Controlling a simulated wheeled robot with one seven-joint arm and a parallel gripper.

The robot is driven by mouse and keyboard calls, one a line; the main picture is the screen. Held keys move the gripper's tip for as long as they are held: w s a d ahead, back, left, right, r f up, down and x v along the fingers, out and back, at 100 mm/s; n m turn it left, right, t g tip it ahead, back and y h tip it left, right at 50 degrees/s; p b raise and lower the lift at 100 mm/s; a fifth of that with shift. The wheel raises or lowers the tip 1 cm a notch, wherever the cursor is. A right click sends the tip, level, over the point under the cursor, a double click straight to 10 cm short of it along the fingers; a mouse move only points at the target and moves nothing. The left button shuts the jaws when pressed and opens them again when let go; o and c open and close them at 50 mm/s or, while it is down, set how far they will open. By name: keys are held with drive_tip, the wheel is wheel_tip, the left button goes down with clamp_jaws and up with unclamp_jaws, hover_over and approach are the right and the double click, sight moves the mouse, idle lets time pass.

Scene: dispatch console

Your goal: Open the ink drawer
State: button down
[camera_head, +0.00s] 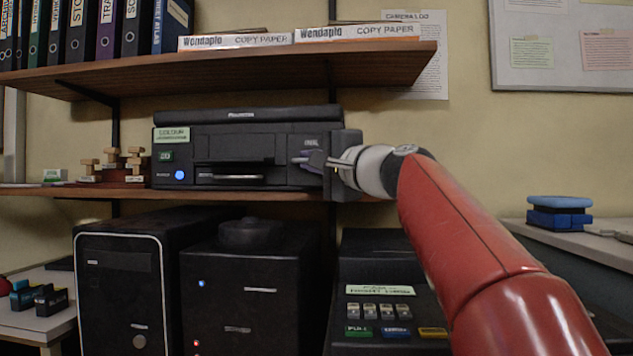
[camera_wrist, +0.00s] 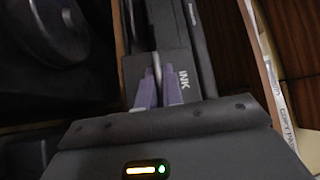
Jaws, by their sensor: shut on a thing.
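A black printer (camera_head: 238,150) sits on the lower wall shelf. Its right front section carries the word INK, which also shows on the ink drawer (camera_wrist: 190,98) in the wrist view. My gripper (camera_head: 312,160) reaches in from the right at the printer's right front. In the wrist view my gripper (camera_wrist: 158,88) has its two purple-grey fingers closed around a thin pale handle (camera_wrist: 157,66) beside the INK label. I cannot tell whether the drawer stands out from the printer front. My gripper's body hides part of the printer's right end.
The upper shelf (camera_head: 230,70) with copy paper packs and binders hangs above the printer. Wooden stamps (camera_head: 112,164) stand to its left. Black computer cases (camera_head: 150,285) and a keyed machine (camera_head: 385,300) stand below.

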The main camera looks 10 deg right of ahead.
drive_tip(key=s, duration=0.2)
drive_tip(key=s+a+b, duration=0.1)
drive_tip(key=s, duration=0.2)
drive_tip(key=shift+s+a, duration=0.3)
drive_tip(key=shift+a, duration=0.1)
drive_tip(key=c, duration=1.8)
unclamp_jaws()
drive_tip(key=b+v, duration=0.1)
drive_tip(key=v, duration=0.6)
drive_tip(key=shift+s+d+f+b, duration=0.1)
drive_tip(key=shift+s+d+b, duration=0.1)
drive_tip(key=shift+s+b, duration=0.15)
